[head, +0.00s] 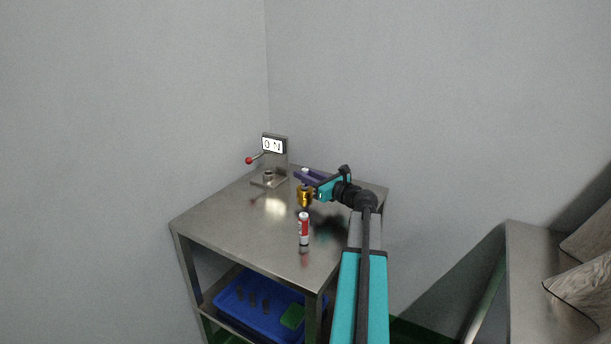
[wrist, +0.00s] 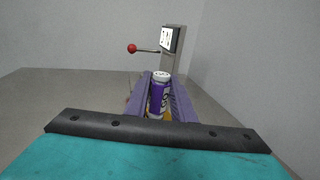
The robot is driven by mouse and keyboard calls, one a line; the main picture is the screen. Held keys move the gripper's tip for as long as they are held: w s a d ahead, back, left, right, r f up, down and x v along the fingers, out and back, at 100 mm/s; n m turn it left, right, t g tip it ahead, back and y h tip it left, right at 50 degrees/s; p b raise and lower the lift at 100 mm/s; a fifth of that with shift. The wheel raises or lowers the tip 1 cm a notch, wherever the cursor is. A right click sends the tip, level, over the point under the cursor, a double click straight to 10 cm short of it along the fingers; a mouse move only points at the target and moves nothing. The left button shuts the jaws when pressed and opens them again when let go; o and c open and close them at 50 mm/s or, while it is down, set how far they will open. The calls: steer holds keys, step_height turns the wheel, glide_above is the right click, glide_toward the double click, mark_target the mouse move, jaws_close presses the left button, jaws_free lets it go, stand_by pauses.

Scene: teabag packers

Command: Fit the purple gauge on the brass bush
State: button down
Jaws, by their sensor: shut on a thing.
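The purple gauge (wrist: 158,98) is a purple cylinder with pale markings and a white top. It stands upright between the two fingers of my gripper (wrist: 160,82), which is shut on it. In the head view my gripper (head: 304,176) is above the metal table, with the white top of the gauge (head: 305,170) showing between the fingers. A short, dull round bush (head: 268,176) stands on the base of a bracket, left of my gripper and apart from it.
A red and white cylinder (head: 304,230) stands nearer. A blue tray (head: 232,304) is below. The table's left is clear.

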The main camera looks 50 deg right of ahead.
steer(key=c, duration=1.4)
jaws_free()
steer(key=shift+c, duration=0.2)
steer(key=shift+s, duration=0.1)
steer(key=s, duration=1.3)
steer(key=shift+s+a, duration=0.2)
steer(key=shift+s, duration=0.15)
